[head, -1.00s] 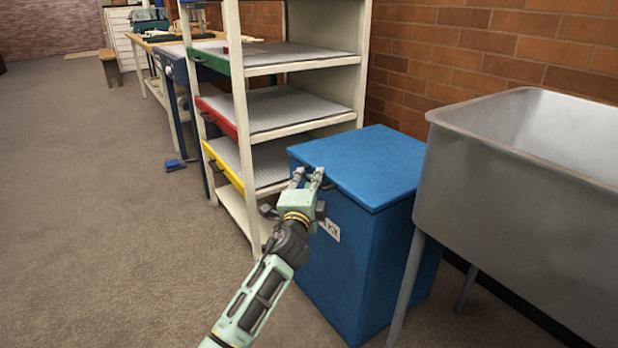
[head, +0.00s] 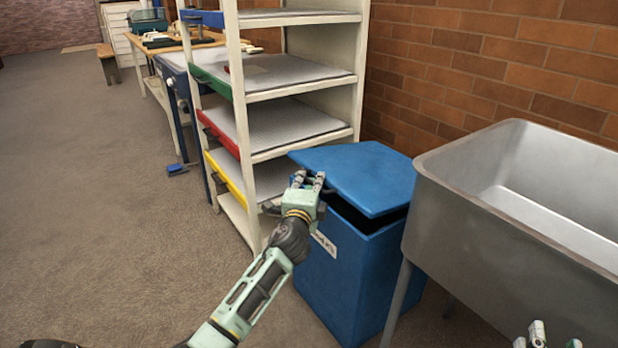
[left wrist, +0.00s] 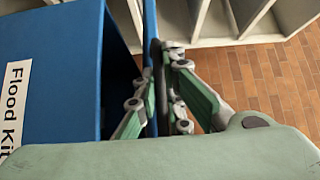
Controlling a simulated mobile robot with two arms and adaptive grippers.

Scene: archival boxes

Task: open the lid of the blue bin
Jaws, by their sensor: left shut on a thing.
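The blue bin (head: 345,276) stands between the shelf rack and the metal sink. Its lid (head: 362,172) is tilted partly up, with a dark gap along the front and right side. My left gripper (head: 308,181) is at the lid's front edge, shut on the dark lid handle. In the left wrist view the fingers (left wrist: 164,92) close around the lid's edge and handle, beside the bin wall (left wrist: 65,70) with its "Flood Kit" label. My right gripper (head: 546,338) shows only as fingertips at the bottom right, below the sink; its opening is unclear.
The metal sink (head: 480,230) stands close to the right of the bin. The cream shelf rack (head: 245,120) with coloured shelf edges stands close behind and to the left. A brick wall (head: 450,70) is behind. The carpet floor (head: 110,220) at the left is clear.

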